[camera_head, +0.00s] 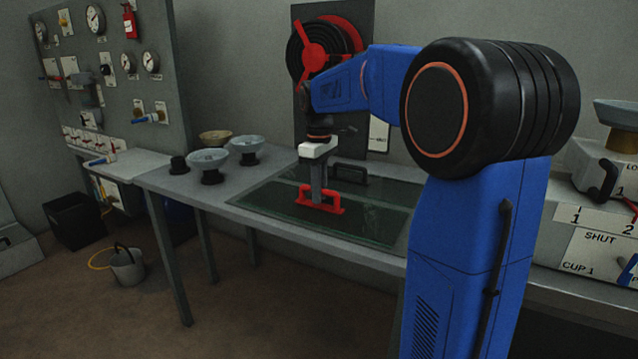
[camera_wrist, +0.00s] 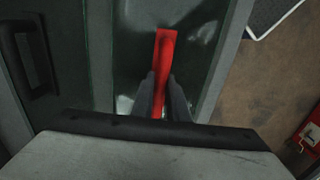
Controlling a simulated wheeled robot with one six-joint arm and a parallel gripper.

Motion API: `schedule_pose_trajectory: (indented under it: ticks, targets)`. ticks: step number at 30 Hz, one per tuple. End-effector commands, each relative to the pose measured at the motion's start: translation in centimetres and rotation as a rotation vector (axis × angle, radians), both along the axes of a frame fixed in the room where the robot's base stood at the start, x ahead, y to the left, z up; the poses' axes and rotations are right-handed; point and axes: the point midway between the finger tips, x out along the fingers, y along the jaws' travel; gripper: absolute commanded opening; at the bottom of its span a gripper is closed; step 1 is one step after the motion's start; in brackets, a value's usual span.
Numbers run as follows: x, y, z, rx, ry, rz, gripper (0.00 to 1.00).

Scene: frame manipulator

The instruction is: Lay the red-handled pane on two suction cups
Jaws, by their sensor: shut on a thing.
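The red handle (camera_head: 320,202) stands on a dark glass pane (camera_head: 285,203) lying on the grey table. My gripper (camera_head: 319,197) reaches down from above and is shut on the red handle. In the wrist view the red handle (camera_wrist: 165,62) runs between the two fingers of my gripper (camera_wrist: 162,92). Several suction cups stand at the table's left end: a pale one in front (camera_head: 209,159), another pale one (camera_head: 247,145) behind it to the right, and a tan one (camera_head: 215,136) at the back. I cannot tell whether the pane is lifted at all.
A second pane with a black handle (camera_head: 350,174) lies just behind; that black handle shows in the wrist view (camera_wrist: 36,58). A small black cylinder (camera_head: 179,165) stands left of the cups. A gauge panel (camera_head: 110,75) is at left, a bucket (camera_head: 127,266) on the floor.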

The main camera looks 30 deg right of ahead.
Motion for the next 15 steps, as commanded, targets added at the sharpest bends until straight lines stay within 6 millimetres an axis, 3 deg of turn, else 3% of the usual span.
schedule_pose_trajectory:
  ticks: [11, 12, 14, 15]
  targets:
    - [0.03, -0.01, -0.16, -0.001, -0.003, 0.0, 0.0]
    - [0.01, 0.0, -0.25, 0.0, -0.001, 0.0, 0.21]
    - [0.02, 0.0, -0.24, 0.0, -0.001, 0.0, 0.32]
    - [0.02, 0.0, -0.23, 0.0, -0.001, 0.0, 0.32]
